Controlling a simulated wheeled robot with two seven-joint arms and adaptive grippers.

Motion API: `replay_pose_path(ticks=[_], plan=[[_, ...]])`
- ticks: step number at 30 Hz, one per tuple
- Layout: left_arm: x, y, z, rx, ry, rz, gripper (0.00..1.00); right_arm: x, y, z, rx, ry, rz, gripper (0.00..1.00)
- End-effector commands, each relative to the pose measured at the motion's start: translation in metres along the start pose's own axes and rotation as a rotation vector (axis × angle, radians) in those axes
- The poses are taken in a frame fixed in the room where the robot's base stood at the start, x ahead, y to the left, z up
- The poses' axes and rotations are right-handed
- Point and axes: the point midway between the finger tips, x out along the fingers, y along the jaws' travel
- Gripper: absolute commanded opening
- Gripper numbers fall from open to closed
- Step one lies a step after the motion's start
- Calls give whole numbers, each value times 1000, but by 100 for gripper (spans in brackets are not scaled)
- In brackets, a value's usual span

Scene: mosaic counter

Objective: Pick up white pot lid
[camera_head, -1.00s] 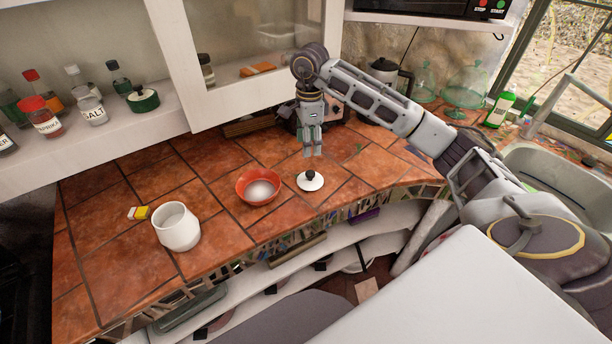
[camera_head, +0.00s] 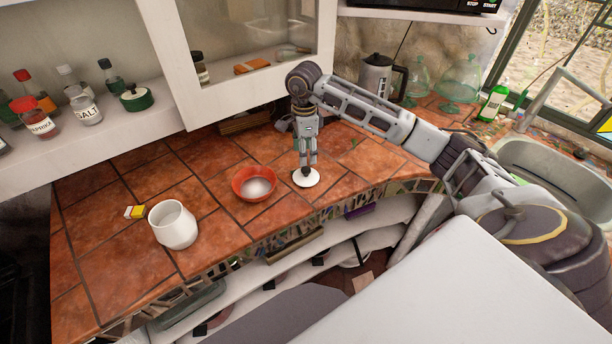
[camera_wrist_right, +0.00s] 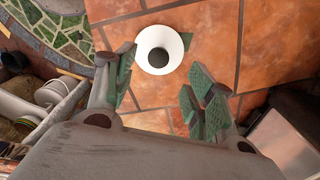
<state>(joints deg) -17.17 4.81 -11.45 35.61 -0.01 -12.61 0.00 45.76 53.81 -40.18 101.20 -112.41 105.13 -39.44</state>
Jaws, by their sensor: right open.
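The white pot lid (camera_head: 308,178) lies on the tiled counter, right of the red bowl. In the right wrist view the lid (camera_wrist_right: 149,42) shows as a white disc with a dark round knob (camera_wrist_right: 158,57). My right gripper (camera_head: 307,166) points down right over the lid, its fingertips hiding the knob in the head view. In the wrist view my right gripper (camera_wrist_right: 165,88) is open, with its green-padded fingers apart and nothing between them. The white pot (camera_head: 173,226) stands upright and open at the left front. My left gripper is not in view.
A red bowl (camera_head: 254,184) with white contents stands just left of the lid. A small yellow-and-white box (camera_head: 134,212) lies near the pot. The counter's curved front edge is close to the lid. A cabinet (camera_head: 255,50) and spice shelf stand behind.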

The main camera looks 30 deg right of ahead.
Motion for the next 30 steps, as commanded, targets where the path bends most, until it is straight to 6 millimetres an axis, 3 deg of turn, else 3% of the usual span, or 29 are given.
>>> replay_pose_path(ticks=[9, 23, 30], plan=[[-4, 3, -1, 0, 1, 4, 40, 31, 0, 0, -1, 0, 1, 54], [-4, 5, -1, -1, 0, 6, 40, 35, 0, 0, -1, 0, 0, 54], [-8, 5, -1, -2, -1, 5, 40, 46, 1, -2, 0, -1, 2, 54]])
